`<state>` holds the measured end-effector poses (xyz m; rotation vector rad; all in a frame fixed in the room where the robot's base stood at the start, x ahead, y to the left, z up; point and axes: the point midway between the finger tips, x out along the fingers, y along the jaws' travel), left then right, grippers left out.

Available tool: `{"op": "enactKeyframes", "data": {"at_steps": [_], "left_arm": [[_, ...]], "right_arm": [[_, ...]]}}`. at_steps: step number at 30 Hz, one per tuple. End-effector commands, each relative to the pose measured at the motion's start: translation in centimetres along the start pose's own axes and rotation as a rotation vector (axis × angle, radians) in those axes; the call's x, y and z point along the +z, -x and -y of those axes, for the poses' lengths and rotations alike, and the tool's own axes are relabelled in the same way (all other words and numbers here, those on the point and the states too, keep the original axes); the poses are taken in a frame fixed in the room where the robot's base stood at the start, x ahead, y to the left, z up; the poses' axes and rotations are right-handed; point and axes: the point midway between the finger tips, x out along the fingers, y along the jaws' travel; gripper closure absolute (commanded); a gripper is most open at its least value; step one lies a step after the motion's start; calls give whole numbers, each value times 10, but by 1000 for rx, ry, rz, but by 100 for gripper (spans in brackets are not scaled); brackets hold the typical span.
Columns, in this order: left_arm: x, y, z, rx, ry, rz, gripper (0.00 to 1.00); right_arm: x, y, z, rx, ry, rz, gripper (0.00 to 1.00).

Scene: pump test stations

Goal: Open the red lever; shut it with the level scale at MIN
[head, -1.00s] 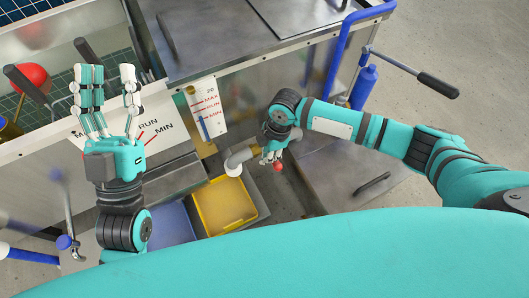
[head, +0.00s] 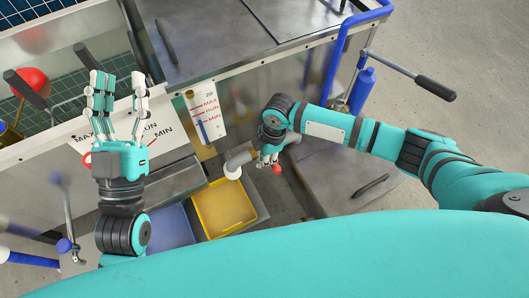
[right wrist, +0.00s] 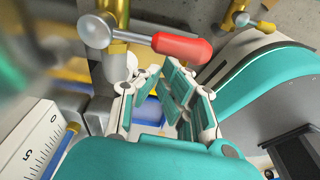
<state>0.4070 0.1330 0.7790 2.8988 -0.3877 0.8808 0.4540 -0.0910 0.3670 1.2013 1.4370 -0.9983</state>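The red lever (right wrist: 180,47) shows in the right wrist view as a red handle on a metal stem, pointing right from a brass valve. Its red end (head: 277,169) also shows in the head view, just below my right gripper (head: 268,157). In the right wrist view the fingers of my right gripper (right wrist: 158,105) are apart, with nothing between them; the handle lies beyond their tips. Touch cannot be told. The level scale (head: 207,112) has red MAX, RUN and MIN marks; its blue column appears to top out near MIN. My left gripper (head: 117,100) is open and empty.
A yellow bin (head: 224,207) and a blue bin (head: 170,228) stand below the grey spout (head: 238,160). A larger MAX/RUN/MIN label is partly behind my left gripper. A blue rail (head: 340,55) and a black-handled bar (head: 420,78) stand at the right.

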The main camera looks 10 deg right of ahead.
Motion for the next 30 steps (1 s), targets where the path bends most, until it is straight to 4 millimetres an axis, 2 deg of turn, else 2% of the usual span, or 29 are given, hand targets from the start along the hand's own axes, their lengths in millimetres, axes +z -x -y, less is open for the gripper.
{"op": "enactKeyframes", "data": {"at_steps": [5,10,14,21,28,30], "left_arm": [[14,0,2,-4,-7,107,60],[48,8,8,-16,-15,328,60],[77,24,13,-27,-21,516,60],[117,67,22,-48,-26,846,60],[139,121,29,-71,-26,1157,60],[142,138,30,-78,-25,1246,60]], "right_arm": [[-3,6,1,1,0,-2,100],[-7,13,3,1,-2,-3,100],[-10,17,5,0,-4,-2,100],[-14,26,7,0,-7,0,100],[-18,34,9,1,-10,1,100],[-17,45,8,3,-10,1,100]]}}
